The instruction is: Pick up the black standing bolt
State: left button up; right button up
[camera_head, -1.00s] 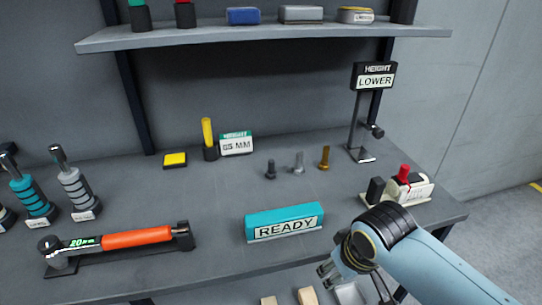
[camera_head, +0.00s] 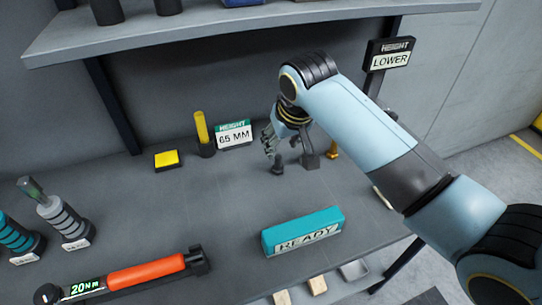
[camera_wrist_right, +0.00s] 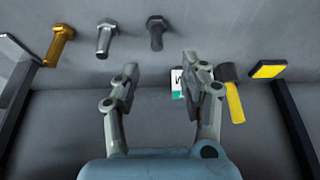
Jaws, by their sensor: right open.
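The black bolt (camera_head: 278,166) stands upright on the bench, leftmost of a row of three bolts in the head view. In the right wrist view the black bolt (camera_wrist_right: 156,32) is just beyond and between the fingertips, with clear space around it. My right gripper (camera_head: 271,145) is right above and beside it in the head view. In the right wrist view my right gripper (camera_wrist_right: 160,75) is open and empty. A silver bolt (camera_wrist_right: 106,38) and a brass bolt (camera_wrist_right: 59,45) stand beside the black one. My left gripper is out of view.
A yellow marker post (camera_head: 202,128) and a 65 MM height sign (camera_head: 234,135) stand left of the bolts. A yellow block (camera_head: 166,159) lies further left. The teal READY block (camera_head: 302,232) is in front. A shelf (camera_head: 240,35) overhangs behind. The bench middle is clear.

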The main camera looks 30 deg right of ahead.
aim_at(279, 157)
jog(key=x, duration=0.3)
jog(key=shift+s+f, duration=0.2)
jog(key=shift+s, duration=0.05)
jog(key=shift+w+d+f, duration=0.1)
jog(key=shift+w+f, duration=0.1)
jog(key=shift+f, duration=0.05)
jog(key=x, duration=0.4)
jog(key=shift+w+d+f, duration=0.1)
jog(key=shift+d, duration=0.05)
jog(key=shift+w+f, duration=0.15)
jog(key=shift+f, duration=0.1)
jog(key=shift+c, duration=1.4)
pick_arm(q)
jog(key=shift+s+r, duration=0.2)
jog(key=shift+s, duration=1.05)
pick_arm(e)
grip_shut()
